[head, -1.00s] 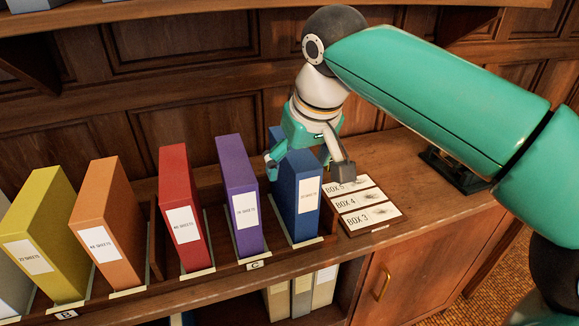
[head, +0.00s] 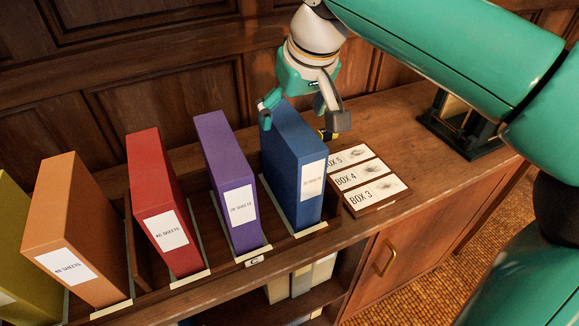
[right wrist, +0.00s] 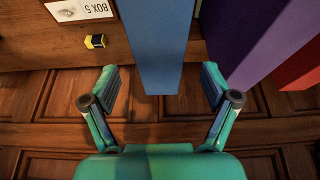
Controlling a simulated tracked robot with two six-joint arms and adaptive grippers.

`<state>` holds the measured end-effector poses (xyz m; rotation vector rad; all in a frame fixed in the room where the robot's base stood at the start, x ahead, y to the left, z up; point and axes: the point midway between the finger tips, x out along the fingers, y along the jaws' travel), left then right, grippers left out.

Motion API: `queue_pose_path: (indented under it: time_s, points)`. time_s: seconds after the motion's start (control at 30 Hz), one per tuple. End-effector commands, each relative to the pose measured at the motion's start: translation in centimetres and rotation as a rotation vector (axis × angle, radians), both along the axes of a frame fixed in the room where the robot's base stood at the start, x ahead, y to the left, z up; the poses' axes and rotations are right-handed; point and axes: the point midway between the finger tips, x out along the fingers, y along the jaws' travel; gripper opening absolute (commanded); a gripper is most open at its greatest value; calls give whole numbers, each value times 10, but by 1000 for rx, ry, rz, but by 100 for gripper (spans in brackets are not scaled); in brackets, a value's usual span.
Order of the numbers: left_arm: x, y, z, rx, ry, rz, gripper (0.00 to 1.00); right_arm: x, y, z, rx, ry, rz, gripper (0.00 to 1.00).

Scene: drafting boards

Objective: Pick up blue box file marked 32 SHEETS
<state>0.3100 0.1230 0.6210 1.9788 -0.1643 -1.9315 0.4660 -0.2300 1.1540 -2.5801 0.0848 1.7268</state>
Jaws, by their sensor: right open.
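The blue box file (head: 292,172) stands upright in the rack at the right end of the row, its white label facing front. The label print is too small to read surely. My right gripper (head: 305,115) is open above and behind the top of the blue file. In the right wrist view the blue file (right wrist: 157,45) reaches in between the two spread fingers of the gripper (right wrist: 160,88), with a gap on each side. My left gripper is not in view.
A purple file (head: 228,180) stands left of the blue one, then red (head: 158,195) and orange (head: 80,230) files. A card board marked BOX 3 to BOX 5 (head: 365,185) lies to the right. A small yellow and black object (right wrist: 96,41) lies nearby. A dark lantern-like stand (head: 460,130) is further right.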

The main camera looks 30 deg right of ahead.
Motion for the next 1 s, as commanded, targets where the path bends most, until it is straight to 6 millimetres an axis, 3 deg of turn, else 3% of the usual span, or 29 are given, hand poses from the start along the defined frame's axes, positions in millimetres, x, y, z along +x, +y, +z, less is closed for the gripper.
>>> queue_pose_path:
  time_s: [0.1,0.37,0.63,1.0]
  points:
    - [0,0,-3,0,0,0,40,6,-1,-16,0,2,-1,86]
    - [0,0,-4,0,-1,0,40,12,-2,-30,0,1,-1,86]
    - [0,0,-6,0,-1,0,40,25,-3,-64,0,2,-2,86]
    - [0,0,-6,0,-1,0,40,28,-3,-69,1,-2,-3,86]
